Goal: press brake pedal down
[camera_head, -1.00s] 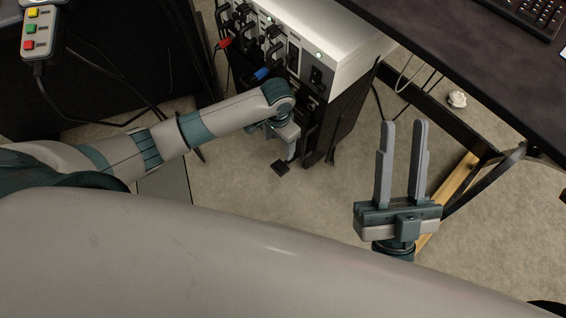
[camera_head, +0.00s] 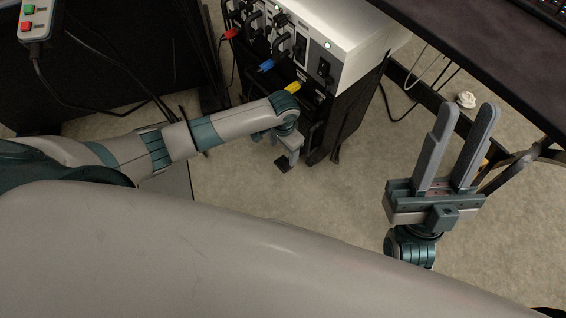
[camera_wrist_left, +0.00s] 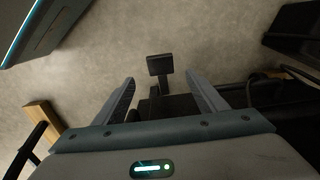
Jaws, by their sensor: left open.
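The brake pedal is a small black pad (camera_wrist_left: 160,64) on a dark stem. In the left wrist view it lies a little beyond my left gripper (camera_wrist_left: 160,79), centred between the two spread fingers. In the head view the black pad (camera_head: 281,165) shows low by the floor, just below my left gripper (camera_head: 287,157), which points down and partly hides the stem. I cannot tell whether the fingers touch the pedal. My right gripper (camera_head: 467,108) is up at the right, its fingers apart and empty.
A white-topped cabinet (camera_head: 345,22) with cables and coloured plugs stands behind my left gripper. A dark desk (camera_head: 480,50) is at the upper right. A pendant with buttons (camera_head: 34,20) hangs at the upper left. The carpet (camera_head: 320,205) in front is clear.

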